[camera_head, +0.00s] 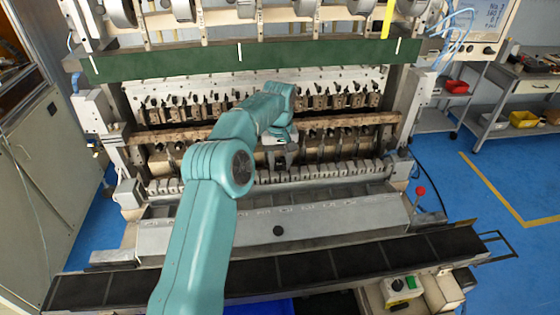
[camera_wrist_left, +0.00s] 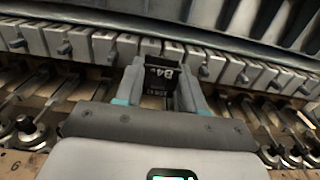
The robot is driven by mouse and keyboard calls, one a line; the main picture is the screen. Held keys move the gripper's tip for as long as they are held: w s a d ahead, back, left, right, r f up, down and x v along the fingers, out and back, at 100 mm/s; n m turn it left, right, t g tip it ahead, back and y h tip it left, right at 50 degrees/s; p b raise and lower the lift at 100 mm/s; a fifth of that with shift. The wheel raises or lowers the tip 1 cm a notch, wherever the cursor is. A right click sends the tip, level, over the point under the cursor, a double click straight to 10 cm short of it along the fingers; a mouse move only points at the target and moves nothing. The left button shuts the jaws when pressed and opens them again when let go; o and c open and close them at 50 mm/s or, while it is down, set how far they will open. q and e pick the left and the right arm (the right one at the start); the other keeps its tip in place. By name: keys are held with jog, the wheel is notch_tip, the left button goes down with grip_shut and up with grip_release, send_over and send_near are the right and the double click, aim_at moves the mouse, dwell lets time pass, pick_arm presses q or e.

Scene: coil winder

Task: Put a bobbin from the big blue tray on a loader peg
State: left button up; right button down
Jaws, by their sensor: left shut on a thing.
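My left gripper (camera_head: 281,160) reaches into the machine at the middle of the head view, close to the row of grey loader blocks (camera_head: 330,168). In the left wrist view my left gripper (camera_wrist_left: 164,72) is shut on a dark bobbin (camera_wrist_left: 155,82) with a white "B4" mark. The bobbin is partly hidden between the fingers. Loader pegs (camera_wrist_left: 65,48) stick out of the grey blocks on both sides of it. I cannot tell whether the bobbin touches a peg. A dark blue patch at the bottom of the head view may be the big blue tray (camera_head: 262,307). My right gripper is out of view.
A dark ledge (camera_head: 330,263) runs along the machine's front. A red-knobbed lever (camera_head: 420,191) stands at its right. A green bar (camera_head: 320,57) spans the machine above. A button box (camera_head: 405,287) is at the lower right. Metal hooks (camera_wrist_left: 32,130) lie close around the gripper.

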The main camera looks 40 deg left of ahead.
pick_arm(q)
jog(key=shift+s+d+r, duration=0.15)
jog(key=shift+s+r, duration=0.1)
jog(key=shift+s, duration=0.1)
jog(key=shift+s+r, duration=0.2)
jog(key=shift+s, duration=0.15)
jog(key=shift+w+a+f, duration=0.2)
jog(key=shift+w, duration=0.05)
jog(key=shift+w+d+f, duration=0.1)
jog(key=shift+w+f, duration=0.05)
jog(key=shift+w, duration=0.15)
jog(key=shift+s+r, duration=0.3)
jog(key=shift+s, duration=0.15)
jog(key=shift+w+f+p, duration=0.25)
jog(key=shift+w+p, duration=0.15)
jog(key=shift+w, duration=0.05)
jog(key=shift+s+r, duration=0.15)
jog(key=shift+s, duration=0.2)
jog(key=shift+w, duration=0.35)
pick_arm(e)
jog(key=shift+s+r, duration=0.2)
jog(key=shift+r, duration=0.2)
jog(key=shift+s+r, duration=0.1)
